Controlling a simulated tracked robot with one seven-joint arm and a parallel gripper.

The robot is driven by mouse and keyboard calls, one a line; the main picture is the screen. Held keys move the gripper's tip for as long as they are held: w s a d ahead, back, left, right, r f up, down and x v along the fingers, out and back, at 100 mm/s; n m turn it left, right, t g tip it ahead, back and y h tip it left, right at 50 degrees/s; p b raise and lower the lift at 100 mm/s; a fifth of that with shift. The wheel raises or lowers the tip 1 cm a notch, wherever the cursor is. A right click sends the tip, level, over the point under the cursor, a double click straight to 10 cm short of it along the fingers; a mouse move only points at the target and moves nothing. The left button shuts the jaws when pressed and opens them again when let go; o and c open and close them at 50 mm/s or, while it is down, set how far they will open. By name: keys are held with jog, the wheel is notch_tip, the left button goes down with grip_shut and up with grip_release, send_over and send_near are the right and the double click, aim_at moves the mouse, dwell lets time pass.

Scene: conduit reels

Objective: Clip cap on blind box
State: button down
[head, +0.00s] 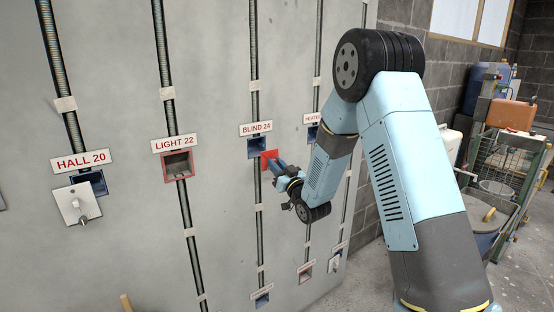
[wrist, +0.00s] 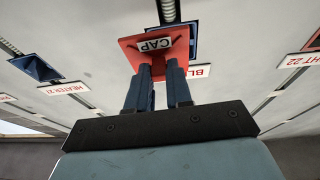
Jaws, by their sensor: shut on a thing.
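The blind box (head: 257,145) is a blue, open recessed box in the grey wall under the sign "BLIND 24" (head: 256,128). My gripper (head: 274,163) is shut on a red square cap (head: 266,157) at the box's lower right. In the wrist view the cap (wrist: 128,48) sits across the tips of my gripper (wrist: 158,70), with a white "CAP" label on its face. The blue box (wrist: 189,38) shows partly behind it, offset to the right, so the cap is not centred on it. Whether cap and box touch, I cannot tell.
The red light box (head: 178,166) is left of the blind box, and the blue heater box (head: 312,133) is right. A white switch plate (head: 76,204) hangs askew at the hall box (head: 98,182). Conduits run down the wall. A cluttered cart (head: 500,165) stands far right.

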aim_at(266, 153)
jog(key=r, duration=0.1)
jog(key=s+a+r+y, duration=0.1)
jog(key=r, duration=0.1)
jog(key=shift+a, duration=0.1)
jog(key=shift+w+a, duration=0.55)
jog(key=shift+w, duration=0.25)
jog(key=shift+w+a, duration=0.55)
jog(key=shift+w, duration=0.25)
jog(key=shift+w+a, duration=0.5)
jog(key=shift+w, duration=0.1)
dwell(1.5)
jog(key=c, duration=0.9)
grip_release()
jog(key=shift+c, duration=0.2)
jog(key=shift+o, duration=1.1)
jog(key=s+d, duration=0.4)
jog(key=s, duration=0.2)
